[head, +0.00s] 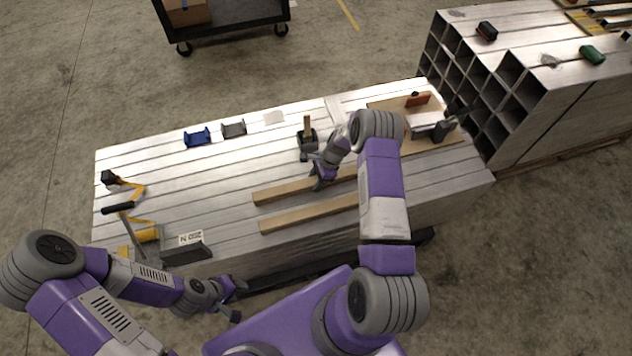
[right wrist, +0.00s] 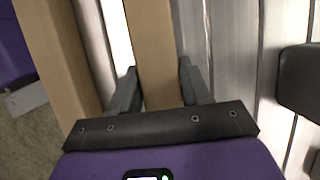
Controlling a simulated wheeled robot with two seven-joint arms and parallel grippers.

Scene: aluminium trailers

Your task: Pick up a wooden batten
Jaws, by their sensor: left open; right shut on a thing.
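Two wooden battens lie side by side on the slatted aluminium bed. The far batten (head: 280,191) is between the fingers of my right gripper (head: 318,182), which is shut on it. In the right wrist view this batten (right wrist: 152,45) runs straight between the two fingers (right wrist: 162,90). The near batten (head: 300,215) lies apart from it, closer to the front edge, and shows at the left in the right wrist view (right wrist: 60,55). My left gripper (head: 234,300) is open and empty, off the bed's front edge.
Blue (head: 197,138) and grey (head: 234,129) brackets and a black holder (head: 308,144) stand behind the battens. A board (head: 440,137) with tools is at right, beside stacked square tubes (head: 500,85). The bed's left middle is clear.

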